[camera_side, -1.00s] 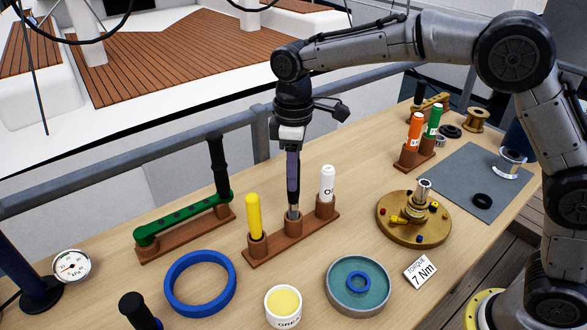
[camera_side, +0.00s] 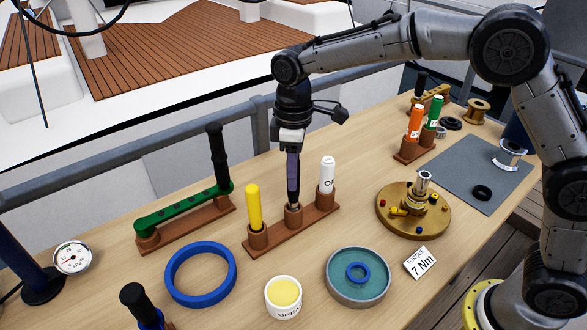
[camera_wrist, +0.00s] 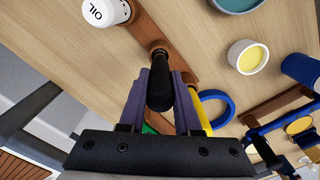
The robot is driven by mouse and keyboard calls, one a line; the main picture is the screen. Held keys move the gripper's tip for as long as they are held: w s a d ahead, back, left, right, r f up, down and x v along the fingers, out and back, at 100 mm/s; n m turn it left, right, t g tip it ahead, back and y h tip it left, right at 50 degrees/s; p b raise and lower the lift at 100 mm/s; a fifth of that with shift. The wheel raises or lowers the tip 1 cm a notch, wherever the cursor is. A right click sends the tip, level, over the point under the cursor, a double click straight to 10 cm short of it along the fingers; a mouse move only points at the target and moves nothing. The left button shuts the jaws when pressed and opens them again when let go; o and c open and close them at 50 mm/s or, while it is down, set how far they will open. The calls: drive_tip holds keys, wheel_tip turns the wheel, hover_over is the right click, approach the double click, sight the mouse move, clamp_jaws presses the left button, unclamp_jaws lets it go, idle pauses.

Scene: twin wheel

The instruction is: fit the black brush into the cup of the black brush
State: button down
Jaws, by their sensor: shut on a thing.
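My gripper (camera_side: 293,192) points straight down and is shut on the black brush. In the wrist view the brush's dark handle (camera_wrist: 160,92) lies between the two purple fingers. The brown cup of the black brush (camera_side: 293,216) is the middle one of three on a brown rack, directly below my gripper. The brush is upright and its lower end is in the cup's mouth; the cup hides that end. I cannot tell how deep it sits. The cup also shows past the brush in the wrist view (camera_wrist: 158,47).
A yellow stick (camera_side: 254,205) stands in the rack's left cup and a white oil marker (camera_side: 327,174) in its right cup, both close to my fingers. A blue ring (camera_side: 200,298), a grease jar (camera_side: 283,296) and a round teal tray (camera_side: 344,290) lie in front.

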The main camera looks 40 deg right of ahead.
drive_tip(key=shift+f, duration=0.95)
drive_tip(key=c, duration=0.5)
unclamp_jaws()
wheel_tip(320, 180, up, 14)
drive_tip(key=shift+f, duration=0.1)
drive_tip(key=shift+d, duration=0.1)
